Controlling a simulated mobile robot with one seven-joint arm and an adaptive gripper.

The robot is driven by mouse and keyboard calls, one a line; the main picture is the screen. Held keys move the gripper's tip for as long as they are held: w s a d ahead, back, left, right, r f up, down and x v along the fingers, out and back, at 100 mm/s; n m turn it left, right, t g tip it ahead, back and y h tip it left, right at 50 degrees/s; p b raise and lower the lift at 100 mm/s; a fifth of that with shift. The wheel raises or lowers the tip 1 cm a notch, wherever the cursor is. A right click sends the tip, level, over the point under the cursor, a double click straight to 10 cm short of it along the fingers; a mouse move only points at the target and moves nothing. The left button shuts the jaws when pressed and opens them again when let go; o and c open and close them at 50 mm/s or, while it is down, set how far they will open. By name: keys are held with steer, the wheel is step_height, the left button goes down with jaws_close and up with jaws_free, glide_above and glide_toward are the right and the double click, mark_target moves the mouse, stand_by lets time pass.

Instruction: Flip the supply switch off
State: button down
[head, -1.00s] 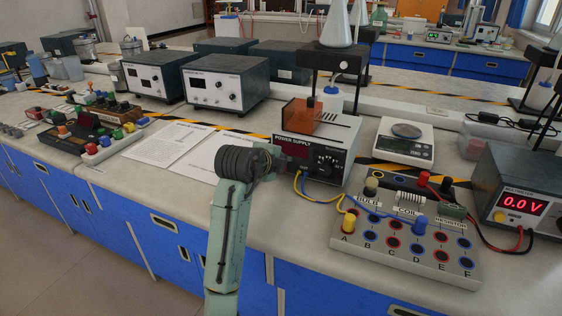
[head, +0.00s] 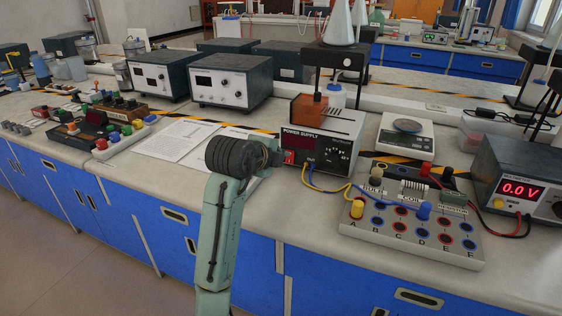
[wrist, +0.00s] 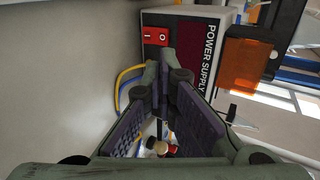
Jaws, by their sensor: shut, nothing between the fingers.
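The power supply (head: 343,141) is a grey box with a dark front panel and knobs, standing on the bench. Its red rocker switch (wrist: 155,36) shows in the wrist view with white markings, at the panel's edge. The switch (head: 289,157) is small and partly covered in the head view; which way it is tipped I cannot tell. My gripper (wrist: 164,72) is shut and empty, its fingertips in front of the panel close to the switch. Whether they touch the panel is unclear. In the head view my arm's wrist hides most of the gripper (head: 279,158).
Yellow and blue wires run from the supply to the terminal board (head: 365,236) at right. A multimeter (head: 520,185) reads 0.0 V. Papers (head: 185,140) lie on the bench to the left.

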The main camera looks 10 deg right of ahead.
steer(key=shift+d+r+b+v, duration=0.1)
steer(key=shift+r+b+v, duration=0.1)
steer(key=shift+v, duration=1.15)
steer(key=shift+d+r+b+v, duration=0.1)
steer(key=shift+r+b+v, duration=0.1)
steer(key=shift+v, duration=1.1)
steer(key=shift+w, duration=0.15)
